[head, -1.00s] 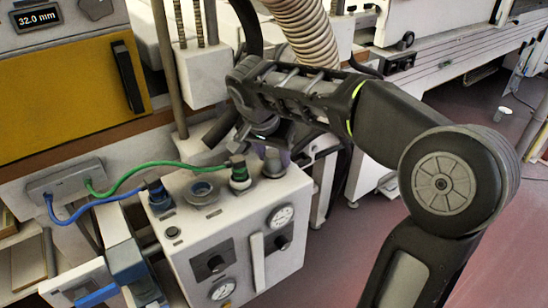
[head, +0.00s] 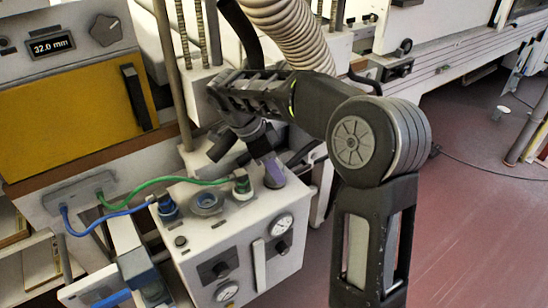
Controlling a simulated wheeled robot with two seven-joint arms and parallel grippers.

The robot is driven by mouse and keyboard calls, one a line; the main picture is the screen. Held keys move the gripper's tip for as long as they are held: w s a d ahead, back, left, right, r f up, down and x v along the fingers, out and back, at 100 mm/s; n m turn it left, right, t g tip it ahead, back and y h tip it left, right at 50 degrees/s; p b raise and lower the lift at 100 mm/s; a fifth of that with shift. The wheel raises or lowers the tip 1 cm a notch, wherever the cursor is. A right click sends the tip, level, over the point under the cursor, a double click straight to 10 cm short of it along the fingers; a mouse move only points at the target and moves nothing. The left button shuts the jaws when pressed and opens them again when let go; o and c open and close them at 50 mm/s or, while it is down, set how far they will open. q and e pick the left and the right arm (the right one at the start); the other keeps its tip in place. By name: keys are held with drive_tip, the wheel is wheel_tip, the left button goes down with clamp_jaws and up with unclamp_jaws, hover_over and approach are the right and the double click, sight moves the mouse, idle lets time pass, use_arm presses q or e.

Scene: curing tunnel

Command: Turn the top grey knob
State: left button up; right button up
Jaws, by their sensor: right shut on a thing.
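A short grey knob (head: 274,180) stands on the top face of the white control box, near its back right corner. My right gripper (head: 268,160) reaches down to it from above and behind, with a purple-tinted part at the knob. It is shut on the knob; the contact is small and partly hidden by the wrist. Another grey knob (head: 106,30) is on the panel at the upper left, beside a display reading 32.0 mm, and nothing touches it. My left gripper is not in view.
A ribbed hose (head: 295,35) hangs close above my right arm. Open floor lies at right.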

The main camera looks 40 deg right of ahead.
drive_tip(key=shift+m+p, duration=0.4)
drive_tip(key=shift+m, duration=0.1)
drive_tip(key=o, duration=1.4)
drive_tip(key=shift+c, duration=0.2)
drive_tip(key=shift+r, duration=0.1)
wheel_tip(320, 180, up, 10)
drive_tip(key=p, duration=0.8)
drive_tip(key=shift+p, duration=0.3)
